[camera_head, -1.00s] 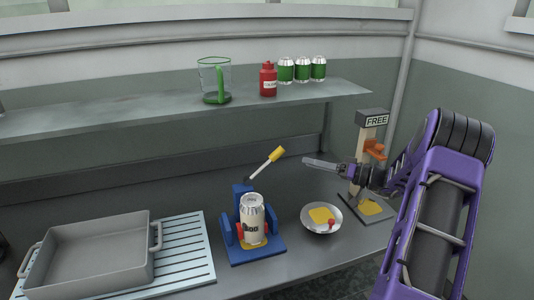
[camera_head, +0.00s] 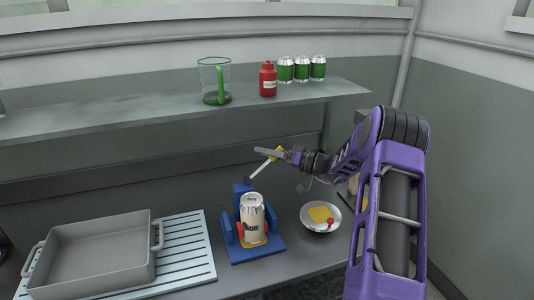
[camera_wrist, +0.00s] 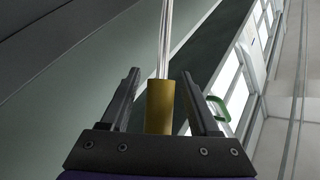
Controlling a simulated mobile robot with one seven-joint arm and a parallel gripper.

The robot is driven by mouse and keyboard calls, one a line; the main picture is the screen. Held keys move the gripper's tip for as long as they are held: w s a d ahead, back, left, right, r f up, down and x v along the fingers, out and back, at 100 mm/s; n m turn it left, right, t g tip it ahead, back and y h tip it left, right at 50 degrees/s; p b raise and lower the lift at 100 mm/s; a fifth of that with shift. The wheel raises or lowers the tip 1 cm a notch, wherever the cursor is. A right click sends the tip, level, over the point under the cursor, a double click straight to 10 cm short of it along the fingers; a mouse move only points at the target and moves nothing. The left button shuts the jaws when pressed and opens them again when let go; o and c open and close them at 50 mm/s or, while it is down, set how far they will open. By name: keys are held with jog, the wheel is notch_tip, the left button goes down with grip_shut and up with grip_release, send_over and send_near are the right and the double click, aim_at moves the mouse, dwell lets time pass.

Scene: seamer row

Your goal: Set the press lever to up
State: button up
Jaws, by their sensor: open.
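The blue press (camera_head: 262,252) stands on the counter with a can (camera_head: 252,212) in it. Its lever (camera_head: 262,168) is a pale rod that slants up and to the right from the press, with a yellow grip at the end. My gripper (camera_head: 262,151) is at that grip and hides part of it. In the wrist view the yellow grip (camera_wrist: 160,106) lies between the two open fingers of my gripper (camera_wrist: 161,76), with a gap on each side. The pale rod runs on past the fingertips.
A grey tray (camera_head: 90,275) on a ribbed light-blue mat (camera_head: 190,235) is at left. A plate (camera_head: 308,222) with yellow and red pieces is right of the press. A shelf (camera_head: 120,116) above holds a green-handled jug (camera_head: 215,82), a red bottle (camera_head: 268,80) and green cans (camera_head: 302,70).

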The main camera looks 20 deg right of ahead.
jog(key=shift+c, duration=0.4)
grip_shut()
dwell(0.9)
